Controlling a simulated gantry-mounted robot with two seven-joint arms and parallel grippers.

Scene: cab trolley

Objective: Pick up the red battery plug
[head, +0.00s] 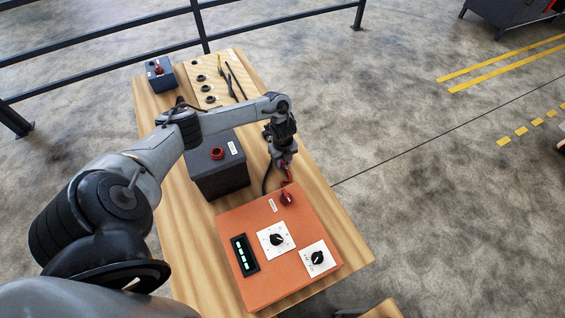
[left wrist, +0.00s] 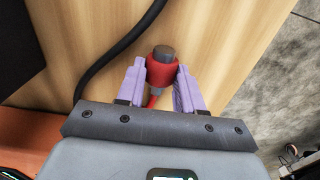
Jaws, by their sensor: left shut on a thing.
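My left gripper (head: 286,168) is over the wooden table, near its right edge and just behind the orange box. In the left wrist view its two purple fingers are shut on the red battery plug (left wrist: 162,73), one on each side. The plug has a dark grey round end, and a thin red part shows below it between the fingers. In the head view the plug (head: 288,176) is a small red patch, partly hidden by the gripper. I cannot tell how high it is above the table. My right gripper is not in view.
The orange box (head: 250,212) carries a red knob (head: 287,197), two black dials and a green-lit display. A dark box (head: 220,178) with a red ring stands left of the gripper. A black cable (left wrist: 112,45) runs beside the plug. Tools lie on a far board (head: 203,68).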

